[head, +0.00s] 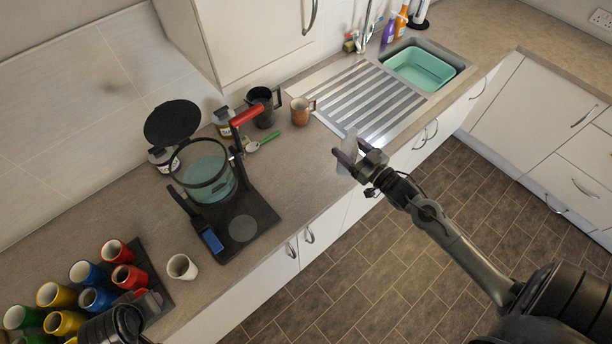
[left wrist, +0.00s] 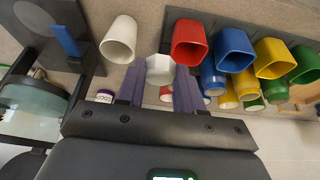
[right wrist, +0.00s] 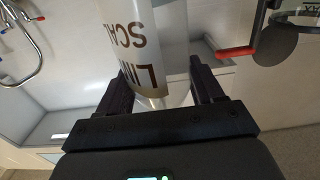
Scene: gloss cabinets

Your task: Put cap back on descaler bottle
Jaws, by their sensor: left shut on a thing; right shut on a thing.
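The descaler bottle (right wrist: 145,55) is pale with large dark letters, upside down in the right wrist view. My right gripper (right wrist: 163,85) is shut on it. In the head view the bottle (head: 349,148) is small and pale at my right gripper (head: 358,164), in front of the counter edge. A white, many-sided cap (left wrist: 160,68) sits between the fingers of my left gripper (left wrist: 160,82), which is shut on it. In the head view my left arm is at the bottom left near the cups, and the cap cannot be made out there. The bottle's mouth is not clearly visible.
Several coloured cups (head: 97,299) crowd the counter's left end beside a white cup (head: 182,267). A kettle-like glass jug (head: 207,180) stands on a dark base. A copper mug (head: 300,111) and a sink (head: 422,66) lie farther right. The floor in front is clear.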

